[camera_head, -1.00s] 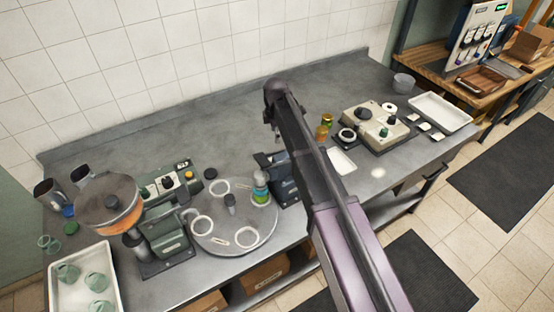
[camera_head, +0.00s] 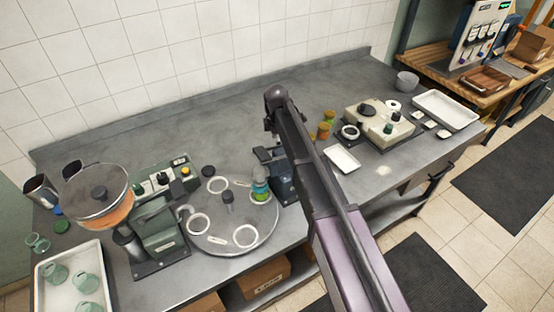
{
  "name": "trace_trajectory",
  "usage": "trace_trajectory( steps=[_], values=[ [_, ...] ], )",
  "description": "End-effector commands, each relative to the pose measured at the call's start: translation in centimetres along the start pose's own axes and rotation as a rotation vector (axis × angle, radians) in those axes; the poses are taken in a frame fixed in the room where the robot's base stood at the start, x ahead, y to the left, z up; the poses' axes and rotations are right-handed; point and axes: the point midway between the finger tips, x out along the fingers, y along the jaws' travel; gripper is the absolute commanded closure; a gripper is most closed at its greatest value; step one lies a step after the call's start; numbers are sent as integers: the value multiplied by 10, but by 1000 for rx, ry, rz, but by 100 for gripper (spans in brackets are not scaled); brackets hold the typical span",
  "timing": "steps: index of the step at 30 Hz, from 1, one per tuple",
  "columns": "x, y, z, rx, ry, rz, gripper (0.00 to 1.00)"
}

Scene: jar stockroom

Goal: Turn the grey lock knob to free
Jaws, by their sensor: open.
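Which part is the grey lock knob I cannot tell for certain. A grey upright knob or post (camera_head: 228,200) stands at the middle of the round grey turntable (camera_head: 225,240). Dark knobs also show on the green machine's control panel (camera_head: 150,189), beside a yellow button (camera_head: 184,171). A beige unit (camera_head: 372,117) at the right carries a large dark knob (camera_head: 367,109) and a small green one (camera_head: 388,128). My arm crosses the picture from the bottom right up to above the counter. My gripper cannot be made out; the arm hides that area.
A jar with green and teal bands (camera_head: 260,184) stands on the turntable's edge. A dark blue device (camera_head: 279,178) stands close behind my arm. A hopper (camera_head: 97,196) and a tray of green glass jars (camera_head: 48,303) are at left. The counter's back strip is clear.

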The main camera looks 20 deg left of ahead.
Motion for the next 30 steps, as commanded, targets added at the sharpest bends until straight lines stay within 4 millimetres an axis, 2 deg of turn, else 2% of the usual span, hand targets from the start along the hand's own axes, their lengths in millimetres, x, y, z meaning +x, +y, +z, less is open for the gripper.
trace_trajectory(
  steps=[1,21,30],
  values=[
    [8,0,0,0,0,0,21],
    [58,0,1,2,0,0,21],
    [72,0,2,2,0,0,21]
  ],
)
